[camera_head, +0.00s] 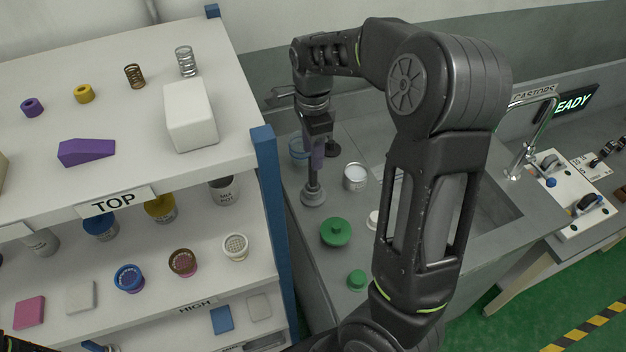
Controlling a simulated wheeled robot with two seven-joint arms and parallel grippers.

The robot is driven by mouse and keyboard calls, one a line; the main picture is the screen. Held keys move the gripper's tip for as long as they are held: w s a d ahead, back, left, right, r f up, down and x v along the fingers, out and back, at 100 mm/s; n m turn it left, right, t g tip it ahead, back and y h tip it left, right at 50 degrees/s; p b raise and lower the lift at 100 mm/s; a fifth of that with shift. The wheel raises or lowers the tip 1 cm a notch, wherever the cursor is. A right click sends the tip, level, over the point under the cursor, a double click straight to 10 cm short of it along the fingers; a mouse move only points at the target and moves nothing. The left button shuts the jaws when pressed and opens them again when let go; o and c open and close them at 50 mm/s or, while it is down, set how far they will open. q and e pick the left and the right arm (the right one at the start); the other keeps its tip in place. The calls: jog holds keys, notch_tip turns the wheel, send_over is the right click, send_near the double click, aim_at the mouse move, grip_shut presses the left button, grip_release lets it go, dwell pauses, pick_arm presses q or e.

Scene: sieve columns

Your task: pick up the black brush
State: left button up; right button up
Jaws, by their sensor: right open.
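My right gripper (316,156) reaches over the grey counter from above and points down, jaws open. Just below and between its fingers, a dark upright handle rises from a round grey base (313,196) on the counter. I cannot tell whether this is the black brush. A small dark round thing (333,147) stands just right of the gripper, partly hidden behind it. No other clear black brush shows.
A white shelf (235,130) with blue posts holds springs, rings, blocks and several jars at left. On the counter are a metal cup (355,177), a green lidded dish (336,232) and a smaller green piece (357,280). A sink (490,215) lies right, behind my arm.

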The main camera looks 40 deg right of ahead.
aim_at(313, 177)
notch_tip(313, 177, down, 3)
jog(key=shift+r+b, duration=0.1)
jog(key=shift+b, duration=0.65)
grip_shut()
dwell(0.4)
